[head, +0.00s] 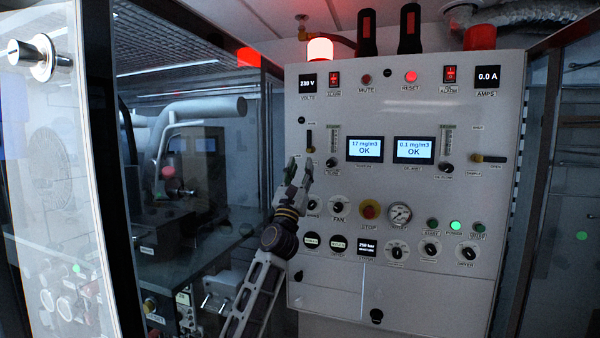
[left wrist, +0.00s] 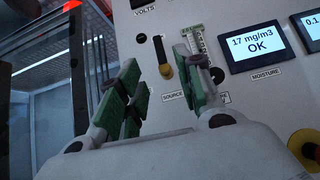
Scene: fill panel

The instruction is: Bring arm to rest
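My left gripper (head: 299,168) is in front of the left part of the white control panel (head: 455,285), just below a lever with a yellow end (head: 310,149). Its fingers are apart with nothing between them. In the left wrist view the two green-padded fingers of the left gripper (left wrist: 157,75) stand spread. I cannot tell if a finger touches the panel. My right gripper is in neither view.
Two displays, the moisture display (head: 365,148) and another (head: 413,149), read OK. A red stop button (head: 369,209) and a gauge (head: 399,215) lie right of the gripper. A second lever (head: 488,158) lies sideways at the right. A glass wall (head: 215,190) stands at the left.

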